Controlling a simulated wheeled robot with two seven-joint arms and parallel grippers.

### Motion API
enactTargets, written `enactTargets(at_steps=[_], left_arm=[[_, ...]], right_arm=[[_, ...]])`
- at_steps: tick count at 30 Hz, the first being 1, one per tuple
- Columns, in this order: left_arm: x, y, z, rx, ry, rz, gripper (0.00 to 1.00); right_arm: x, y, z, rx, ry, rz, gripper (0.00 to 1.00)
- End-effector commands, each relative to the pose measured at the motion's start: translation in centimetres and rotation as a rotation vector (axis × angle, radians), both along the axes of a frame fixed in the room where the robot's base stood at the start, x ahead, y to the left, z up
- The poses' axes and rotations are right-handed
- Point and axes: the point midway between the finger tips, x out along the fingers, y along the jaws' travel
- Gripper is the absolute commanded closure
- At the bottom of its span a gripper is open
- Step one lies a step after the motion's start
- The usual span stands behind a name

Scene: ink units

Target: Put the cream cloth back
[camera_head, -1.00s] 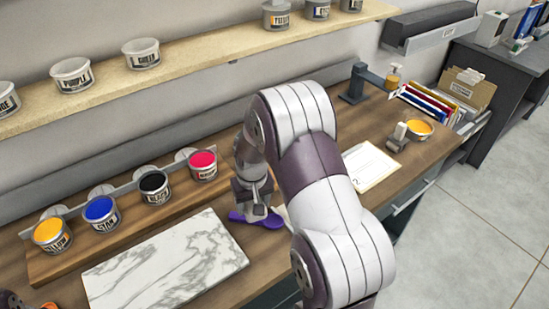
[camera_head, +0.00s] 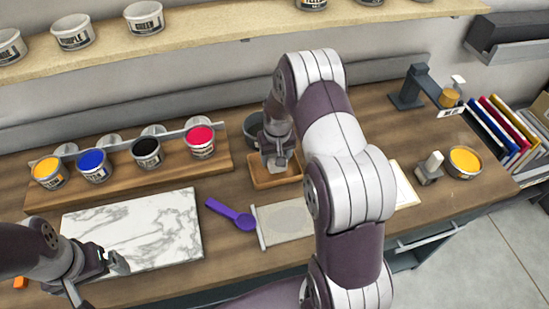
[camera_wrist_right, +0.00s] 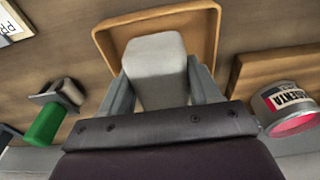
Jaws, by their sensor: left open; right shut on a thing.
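The cream cloth (camera_wrist_right: 155,70) is a pale folded block held between the two fingers of my right gripper (camera_wrist_right: 158,92) in the right wrist view. In the head view my right gripper (camera_head: 275,163) is over a small wooden tray (camera_head: 262,184), and a bit of the cloth shows below it. The tray's rim also shows around the cloth in the right wrist view (camera_wrist_right: 212,20); I cannot tell whether the cloth touches the tray. My left gripper (camera_head: 97,277) is open and empty at the lower left, by the marble slab's front edge.
A marble slab (camera_head: 135,228), a purple spatula (camera_head: 230,214) and a grey mat (camera_head: 284,221) lie in front. Ink cans, including magenta (camera_head: 200,140), stand on a wooden rack at left. A dark round bowl (camera_head: 252,128) stands behind the tray. An orange ink can (camera_head: 464,161) is at right.

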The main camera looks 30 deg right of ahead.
Motion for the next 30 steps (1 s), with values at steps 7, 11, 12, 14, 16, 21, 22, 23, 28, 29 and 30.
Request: enactTargets(at_steps=[7, 11, 12, 14, 16, 21, 22, 23, 28, 29, 30], left_arm=[[0.0, 0.0, 1.6, 0.0, 0.0, 0.0, 0.0], [0.0, 0.0, 2.0, 0.0, 0.0, 0.0, 0.0], [0.0, 0.0, 2.0, 0.0, 0.0, 0.0, 0.0], [0.0, 0.0, 1.9, 0.0, 0.0, 0.0, 0.0], [0.0, 0.0, 1.9, 0.0, 0.0, 0.0, 0.0], [0.0, 0.0, 1.5, 0.0, 0.0, 0.0, 0.0], [0.0, 0.0, 1.4, 0.0, 0.0, 0.0, 0.0], [0.0, 0.0, 1.6, 0.0, 0.001, 0.0, 0.0], [0.0, 0.0, 1.6, 0.0, 0.0, 0.0, 0.0], [0.0, 0.0, 1.6, 0.0, 0.0, 0.0, 0.0], [0.0, 0.0, 1.6, 0.0, 0.0, 0.0, 0.0]], right_arm=[[1.4, -0.1, -2.8, 0.001, 0.005, -0.001, 0.66], [1.5, -0.1, -4.6, 0.0, 0.0, -0.001, 0.66], [1.6, -0.1, -4.8, 0.0, -0.002, -0.001, 0.66], [1.6, -0.1, -4.9, -0.001, -0.003, -0.001, 0.66], [1.5, -0.1, -4.9, -0.001, -0.003, -0.001, 0.66], [1.5, -0.1, -5.3, 0.0, -0.002, -0.001, 0.66], [1.5, -0.1, -5.4, 0.0, -0.002, -0.001, 0.66], [1.5, -0.1, -5.2, 0.0, -0.002, -0.001, 0.28], [1.5, -0.1, -5.2, 0.0, -0.002, -0.001, 0.12], [1.5, -0.1, -5.2, 0.0, -0.002, -0.001, 0.12], [1.5, -0.1, -5.2, 0.0, -0.002, -0.001, 0.12]])
